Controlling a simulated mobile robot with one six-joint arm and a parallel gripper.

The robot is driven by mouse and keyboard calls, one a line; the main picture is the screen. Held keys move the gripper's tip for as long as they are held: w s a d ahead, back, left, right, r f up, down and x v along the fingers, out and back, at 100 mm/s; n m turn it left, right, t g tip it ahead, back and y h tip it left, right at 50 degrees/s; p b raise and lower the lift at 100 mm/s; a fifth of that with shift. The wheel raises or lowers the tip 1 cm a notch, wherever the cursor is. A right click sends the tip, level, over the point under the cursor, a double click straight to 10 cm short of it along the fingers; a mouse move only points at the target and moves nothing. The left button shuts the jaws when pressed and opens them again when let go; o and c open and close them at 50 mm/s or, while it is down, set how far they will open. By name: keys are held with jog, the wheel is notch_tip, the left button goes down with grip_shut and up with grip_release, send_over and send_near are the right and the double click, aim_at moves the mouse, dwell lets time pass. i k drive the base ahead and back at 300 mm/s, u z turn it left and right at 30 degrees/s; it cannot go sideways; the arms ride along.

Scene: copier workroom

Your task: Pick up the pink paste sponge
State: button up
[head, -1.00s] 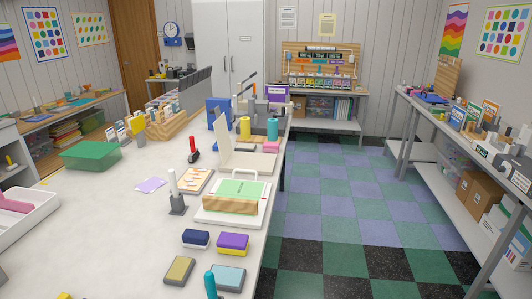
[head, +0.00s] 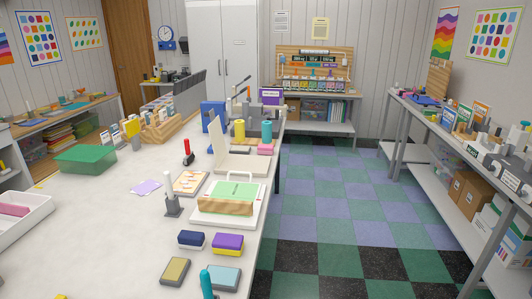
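A small pink block (head: 265,149) lies near the right edge of the long white table (head: 90,240), beside the base of a teal bottle (head: 266,131). It looks like a sponge, but it is small in the view. Another pink item (head: 13,210) lies in a white tray (head: 35,217) at the left; its kind is unclear. I cannot tell for sure which of the two is the pink paste sponge. My gripper is not in view.
Navy (head: 190,239), purple (head: 228,243), olive (head: 175,271) and light-blue (head: 224,277) blocks lie at the table's near right. A white board with a wooden bar (head: 225,206) and a beige opened device (head: 238,160) stand beyond. The checkered floor (head: 345,210) is clear.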

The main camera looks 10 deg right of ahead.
aim_at(262, 149)
jog(key=u, duration=0.15)
jog(key=k, duration=1)
jog(key=z, duration=1.3)
jog(key=i, duration=2.4)
jog(key=z, duration=0.05)
